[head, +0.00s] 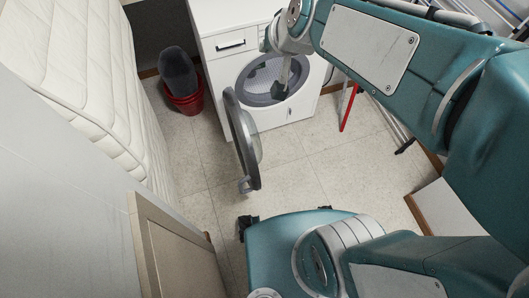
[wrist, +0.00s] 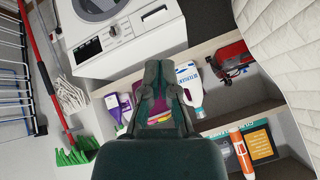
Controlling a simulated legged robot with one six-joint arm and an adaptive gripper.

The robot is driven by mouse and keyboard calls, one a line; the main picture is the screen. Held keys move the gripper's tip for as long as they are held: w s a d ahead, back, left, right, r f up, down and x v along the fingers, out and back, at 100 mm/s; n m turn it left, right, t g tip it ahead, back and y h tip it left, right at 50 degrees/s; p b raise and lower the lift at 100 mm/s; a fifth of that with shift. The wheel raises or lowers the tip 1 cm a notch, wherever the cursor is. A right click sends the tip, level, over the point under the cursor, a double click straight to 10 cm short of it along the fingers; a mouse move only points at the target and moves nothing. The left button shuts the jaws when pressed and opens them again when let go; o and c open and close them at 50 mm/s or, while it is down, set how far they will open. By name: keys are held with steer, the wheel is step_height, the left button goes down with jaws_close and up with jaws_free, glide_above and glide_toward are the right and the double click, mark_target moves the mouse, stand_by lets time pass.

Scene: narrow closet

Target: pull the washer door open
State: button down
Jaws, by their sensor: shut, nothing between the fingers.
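The white washer (head: 299,117) stands at the back in the head view, with its round drum opening uncovered. Its round door (head: 242,138), dark-rimmed with a glass bowl, is swung wide open and stands out to the left into the room. My gripper (head: 281,91) hangs in front of the drum opening, to the right of the door and apart from it. In the wrist view my gripper (wrist: 161,66) has its fingers together and empty. A white machine with a control panel (wrist: 119,31) and a round dark opening shows at the top left there.
A red bucket (head: 186,101) holding a dark object stands left of the washer. A pale mattress (head: 78,62) fills the left side. Shelves with bottles (wrist: 189,82) show in the wrist view. The tiled floor beside the door is clear.

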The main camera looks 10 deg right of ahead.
steer(key=s+d+f+m+g+h, duration=0.1)
steer(key=s+d+f+g+h, duration=0.1)
steer(key=s+d+f+g, duration=0.4)
steer(key=w+d+f+m+g+y, duration=0.1)
steer(key=w+f+m+y, duration=0.15)
steer(key=f, duration=0.75)
steer(key=w+d+f+m+g+y, duration=0.1)
steer(key=w+d+f+m, duration=0.2)
steer(key=f, duration=0.7)
steer(key=w+f+m+g+y, duration=0.1)
steer(key=w+f+m+y, duration=0.3)
steer(key=f, duration=0.6)
steer(key=s+f+m, duration=0.4)
steer(key=f, duration=0.8)
steer(key=a+r+x, duration=0.2)
steer(key=x, duration=1)
steer(key=shift+s+a, duration=0.25)
steer(key=shift+s, duration=0.05)
steer(key=shift+a+f, duration=0.1)
